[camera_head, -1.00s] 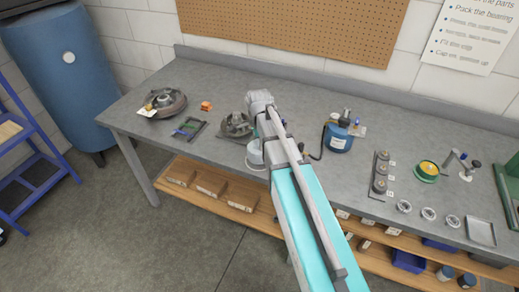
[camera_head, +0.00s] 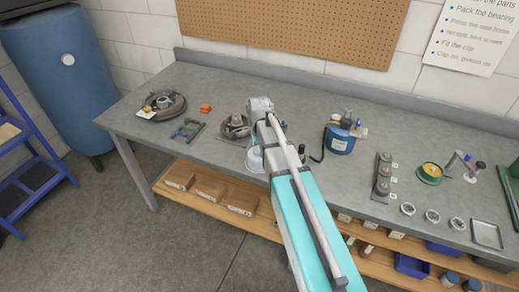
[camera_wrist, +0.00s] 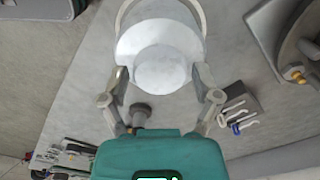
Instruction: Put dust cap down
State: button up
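In the wrist view my gripper (camera_wrist: 160,76) has its two fingers on either side of a pale, round, stepped piece, which I take to be the dust cap (camera_wrist: 158,62). The fingertips appear to touch its narrower part. A pale curved rim shows behind it at the top. In the head view my arm covers the middle of the bench, and the fingers cannot be made out. A pale rounded shape (camera_head: 254,159) shows by the bench's front edge below my arm; I cannot tell whether it is the cap or my wrist.
The grey bench (camera_head: 345,182) holds a hub assembly (camera_head: 163,106) at left, another (camera_head: 236,126) beside my arm, and a small tool tray (camera_head: 187,130). A blue container (camera_head: 340,138), a post rack (camera_head: 383,178) and a green-rimmed dish (camera_head: 430,173) stand right.

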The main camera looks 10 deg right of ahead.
jog(key=shift+o, duration=0.4)
jog(key=shift+r, duration=0.1)
notch_tip(320, 180, up, 12)
jog(key=p, duration=1.2)
dwell(0.9)
jog(key=s+n, duration=1.6)
jog(key=shift+d, duration=0.15)
